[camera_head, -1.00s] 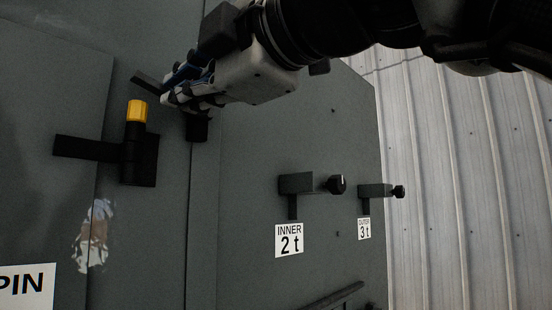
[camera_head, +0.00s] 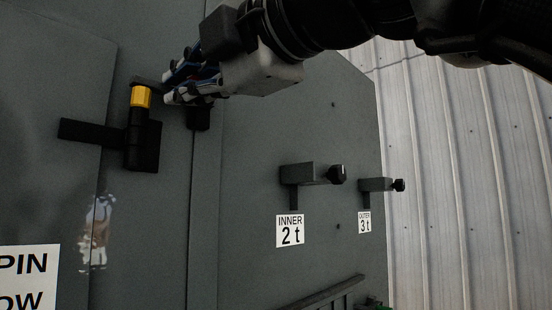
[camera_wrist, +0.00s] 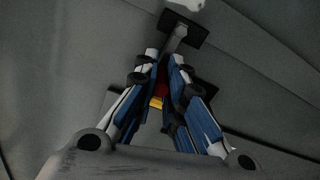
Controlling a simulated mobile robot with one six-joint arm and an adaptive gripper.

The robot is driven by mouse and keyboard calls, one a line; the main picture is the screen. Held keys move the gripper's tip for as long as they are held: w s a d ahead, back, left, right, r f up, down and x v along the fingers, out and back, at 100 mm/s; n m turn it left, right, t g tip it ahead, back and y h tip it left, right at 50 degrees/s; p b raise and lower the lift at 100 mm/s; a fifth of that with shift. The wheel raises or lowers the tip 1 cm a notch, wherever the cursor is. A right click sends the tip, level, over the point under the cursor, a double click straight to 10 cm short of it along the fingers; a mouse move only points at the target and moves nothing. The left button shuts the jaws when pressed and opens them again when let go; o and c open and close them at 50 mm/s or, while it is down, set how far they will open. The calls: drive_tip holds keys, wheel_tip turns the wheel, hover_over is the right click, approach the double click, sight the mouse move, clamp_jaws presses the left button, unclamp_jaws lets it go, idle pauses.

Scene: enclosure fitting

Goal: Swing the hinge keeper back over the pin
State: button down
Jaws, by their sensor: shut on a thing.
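The hinge pin (camera_head: 141,97) has a yellow upper part and stands upright in a black hinge barrel (camera_head: 141,145). The hinge keeper (camera_head: 146,82) is a short dark bar, and its left end lies across the top of the yellow pin in the head view. I cannot tell whether it touches the pin. My gripper (camera_head: 167,88) is just right of the pin, with its fingers shut on the keeper; the fingers hide the grip itself. In the wrist view my gripper (camera_wrist: 165,58) has its fingers close together, with a bit of yellow (camera_wrist: 156,102) showing between them.
A black bracket (camera_head: 199,117) sits under my gripper. To the right, two grey holders with black knobs stick out above the labels INNER 2 t (camera_head: 290,231) and OUTER 3 t (camera_head: 364,222). A grey rail (camera_head: 325,292) is low down. The panel between is clear.

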sight(201, 79)
drive_tip(key=c, duration=1.9)
unclamp_jaws()
drive_tip(key=shift+f, duration=0.1)
drive_tip(key=shift+o, duration=1.2)
drive_tip(key=shift+d, duration=0.15)
drive_tip(key=shift+o, duration=0.3)
drive_tip(key=v, duration=0.7)
drive_tip(key=shift+s+d, duration=0.15)
drive_tip(key=shift+v, duration=2.1)
drive_tip(key=shift+s, duration=0.1)
